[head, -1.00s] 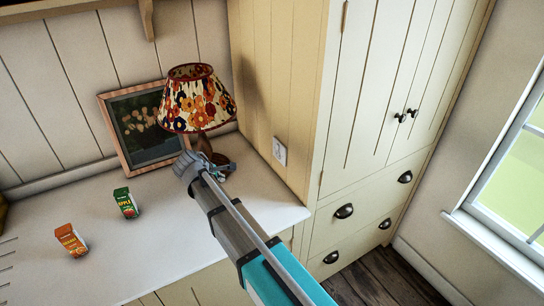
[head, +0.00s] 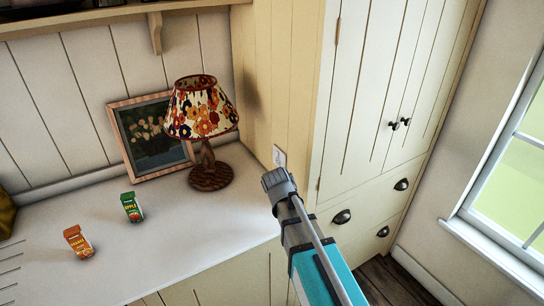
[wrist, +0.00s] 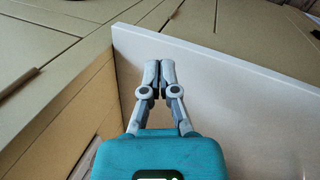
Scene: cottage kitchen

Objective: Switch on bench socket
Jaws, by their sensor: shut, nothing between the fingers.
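The socket is not seen in the wrist view.
A lamp with a flowered shade (head: 201,108) stands left of the socket, before a framed picture (head: 151,136). A green carton (head: 132,207) and an orange carton (head: 78,242) stand on the white worktop (head: 190,232). The tall cupboard (head: 375,90) stands at right.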

